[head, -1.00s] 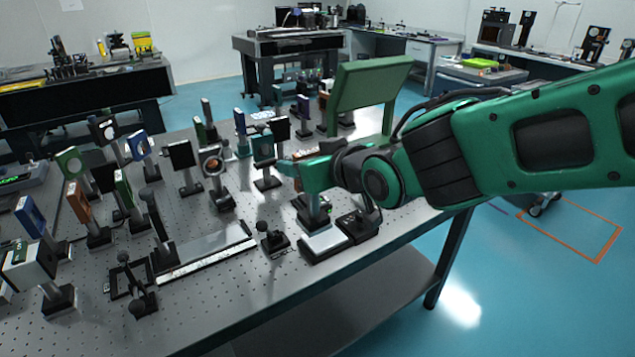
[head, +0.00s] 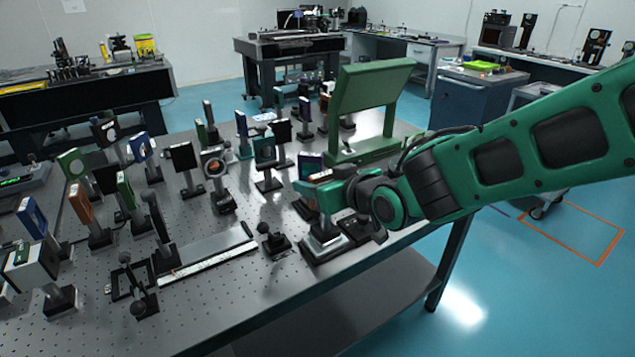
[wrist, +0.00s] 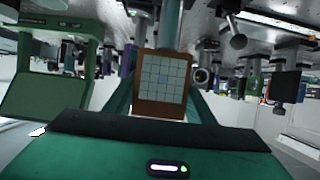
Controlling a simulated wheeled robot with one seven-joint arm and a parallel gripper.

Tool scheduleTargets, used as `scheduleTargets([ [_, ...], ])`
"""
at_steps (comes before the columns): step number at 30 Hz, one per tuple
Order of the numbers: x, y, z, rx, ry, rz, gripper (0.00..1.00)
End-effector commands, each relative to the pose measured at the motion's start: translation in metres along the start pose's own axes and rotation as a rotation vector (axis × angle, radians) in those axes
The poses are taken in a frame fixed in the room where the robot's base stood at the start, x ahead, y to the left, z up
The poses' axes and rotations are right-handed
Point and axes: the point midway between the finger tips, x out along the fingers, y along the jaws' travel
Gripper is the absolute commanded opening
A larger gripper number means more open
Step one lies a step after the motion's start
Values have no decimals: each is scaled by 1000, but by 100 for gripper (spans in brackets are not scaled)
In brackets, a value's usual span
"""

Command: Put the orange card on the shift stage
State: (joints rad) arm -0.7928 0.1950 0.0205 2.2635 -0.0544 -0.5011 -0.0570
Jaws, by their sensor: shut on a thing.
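My gripper (head: 318,192) is over the right front part of the perforated table, shut on the orange card. In the wrist view the orange card (wrist: 141,104) shows a brownish-orange frame around a pale gridded face, between my two green fingers. A low black base with a silver top (head: 322,250), which looks like the shift stage, is directly below the gripper. I cannot tell whether the card's foot touches it.
A large green stand (head: 366,100) rises just behind my gripper. A small black post mount (head: 272,240) stands left of the stage. Several mounted optics crowd the table's left and middle. The table's front edge is close to the stage.

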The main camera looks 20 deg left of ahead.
Motion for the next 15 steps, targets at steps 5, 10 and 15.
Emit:
scheduleTargets([
  [5, 0, 0, 2, 0, 0, 1, 59],
  [10, 0, 1, 2, 0, 0, 1, 68],
  [15, 0, 1, 1, 0, 0, 1, 68],
])
